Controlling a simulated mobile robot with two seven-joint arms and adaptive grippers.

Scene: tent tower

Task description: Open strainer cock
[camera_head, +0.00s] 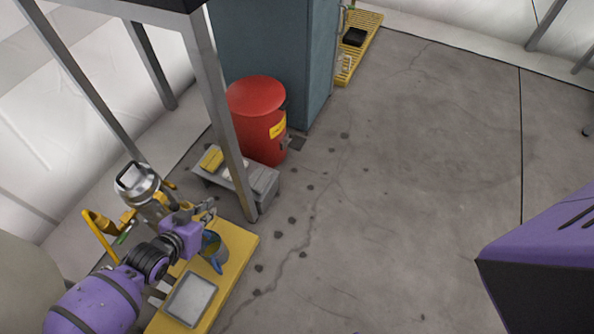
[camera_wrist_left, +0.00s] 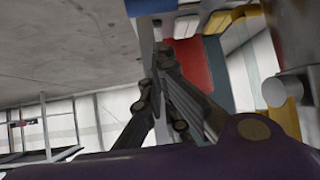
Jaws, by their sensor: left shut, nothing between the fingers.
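A silver metal vessel (camera_head: 141,190), which looks like the strainer, stands at the lower left beside a yellow pipe (camera_head: 98,228). Yellow fittings with a small green piece show by it, but I cannot tell which part is the cock or how it is turned. In the left wrist view, the gripper's dark fingers (camera_wrist_left: 152,85) are close together. A grey cylindrical part (camera_wrist_left: 284,91) shows to their right, apart from them. My right gripper is not in view.
The pot and a metal tray (camera_head: 190,299) are on a yellow platform (camera_head: 238,250). A grey post (camera_head: 222,120) rises close to the gripper. A grey stool (camera_head: 262,182), red bin (camera_head: 259,120) and blue-grey cabinet (camera_head: 270,50) stand beyond. The floor (camera_head: 420,180) to the right is clear.

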